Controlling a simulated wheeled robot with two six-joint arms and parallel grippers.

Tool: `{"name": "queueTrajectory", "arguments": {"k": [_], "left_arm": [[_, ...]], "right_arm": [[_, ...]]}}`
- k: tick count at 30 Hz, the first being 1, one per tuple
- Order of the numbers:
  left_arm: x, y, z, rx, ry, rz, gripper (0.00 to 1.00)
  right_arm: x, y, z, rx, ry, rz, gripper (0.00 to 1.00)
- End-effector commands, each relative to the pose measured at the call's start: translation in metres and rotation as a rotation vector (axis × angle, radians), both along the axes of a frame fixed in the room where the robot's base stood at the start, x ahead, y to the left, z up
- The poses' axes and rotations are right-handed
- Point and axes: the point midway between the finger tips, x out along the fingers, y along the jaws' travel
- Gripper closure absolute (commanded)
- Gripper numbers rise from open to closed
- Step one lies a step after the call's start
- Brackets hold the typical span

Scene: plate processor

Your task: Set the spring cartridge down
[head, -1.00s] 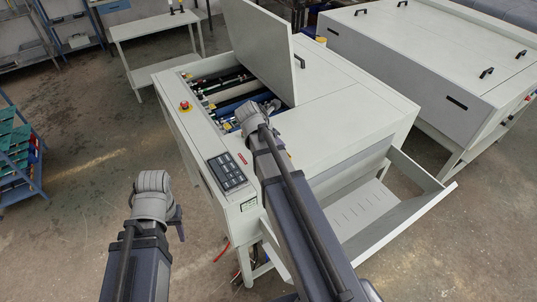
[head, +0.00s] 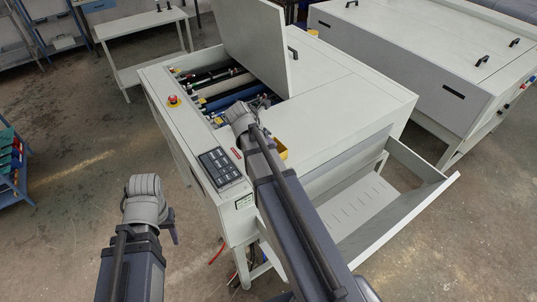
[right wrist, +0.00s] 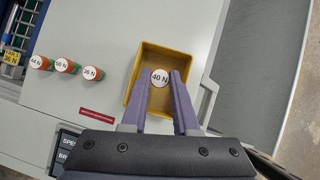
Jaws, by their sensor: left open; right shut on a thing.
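The spring cartridge (right wrist: 160,77), its round white end marked "40 N", is between the fingertips of my right gripper (right wrist: 161,86) in the right wrist view. My right gripper is shut on it. The cartridge shows over the inside of an open yellow bin (right wrist: 134,75); whether it touches the bin's floor I cannot tell. In the head view, a corner of the yellow bin (head: 281,149) shows beside my right arm, while the cartridge and the right fingertips are hidden. My left gripper (head: 172,226) is open and empty in the head view, away from the machine.
Three other cartridges with orange-red and green sides (right wrist: 62,67) stand in a row left of the bin on the machine's top. The machine (head: 340,105) has a raised lid (head: 256,45), exposed rollers, and a control panel (head: 220,166). An open tray (head: 365,205) juts out at right.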

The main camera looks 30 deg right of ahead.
Motion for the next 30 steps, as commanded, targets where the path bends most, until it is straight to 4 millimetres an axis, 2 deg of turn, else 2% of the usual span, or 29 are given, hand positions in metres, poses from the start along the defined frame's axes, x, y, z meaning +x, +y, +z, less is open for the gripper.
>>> {"name": "queueTrajectory", "arguments": {"k": [5,15,28,29,30], "left_arm": [[0.0,0.0,-0.003,0.0,0.0,0.0,0.5],[0.0,0.0,-0.039,-0.001,-0.002,0.002,0.5],[0.0,0.0,-0.042,-0.001,-0.002,0.002,0.5],[0.0,0.0,-0.041,-0.001,-0.002,0.002,0.5],[0.0,0.0,-0.04,-0.001,-0.002,0.002,0.5]], "right_arm": [[0.0,0.0,-0.003,0.0,0.0,0.0,1.0],[0.0,0.0,-0.039,0.0,0.0,0.0,1.0],[0.0,0.0,-0.042,0.0,0.0,0.0,1.0],[0.0,0.0,-0.041,0.0,0.0,0.0,0.71],[0.0,0.0,-0.04,0.0,0.0,0.0,0.66]]}}
